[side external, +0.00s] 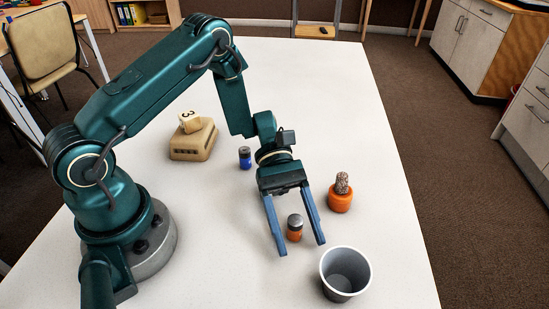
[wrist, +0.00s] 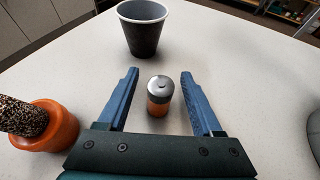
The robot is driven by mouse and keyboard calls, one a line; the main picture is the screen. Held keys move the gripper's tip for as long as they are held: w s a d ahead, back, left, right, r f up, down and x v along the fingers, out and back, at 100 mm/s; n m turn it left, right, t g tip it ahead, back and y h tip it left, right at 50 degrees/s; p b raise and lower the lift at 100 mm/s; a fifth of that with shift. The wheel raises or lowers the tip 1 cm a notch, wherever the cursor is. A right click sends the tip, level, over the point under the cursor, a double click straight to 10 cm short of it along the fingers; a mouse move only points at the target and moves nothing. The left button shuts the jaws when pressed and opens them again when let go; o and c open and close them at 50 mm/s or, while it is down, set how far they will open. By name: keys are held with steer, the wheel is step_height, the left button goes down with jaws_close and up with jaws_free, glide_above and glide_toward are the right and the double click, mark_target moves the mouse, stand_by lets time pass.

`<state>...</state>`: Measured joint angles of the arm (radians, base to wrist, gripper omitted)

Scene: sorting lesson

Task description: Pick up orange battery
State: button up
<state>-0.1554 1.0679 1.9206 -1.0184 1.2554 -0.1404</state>
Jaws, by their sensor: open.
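The orange battery (side external: 294,228) stands upright on the white table, with a grey metal top and an orange lower part. In the wrist view the orange battery (wrist: 159,96) shows between the two blue fingers, with a gap on each side. My gripper (side external: 301,249) is open, its fingers to either side of the battery in the side view. In the wrist view my gripper (wrist: 158,72) shows the fingertips extending past the battery toward the cup. Nothing is held.
A grey cup (side external: 345,273) stands just beyond the fingertips. An orange pot with a speckled top (side external: 340,197) is right of the gripper. A blue battery (side external: 245,157) stands behind. A tan block with a numbered cube (side external: 193,139) is farther left. The table's right side is clear.

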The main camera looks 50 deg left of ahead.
steer(key=shift+x, duration=0.75)
jaws_close()
steer(key=shift+r, duration=0.1)
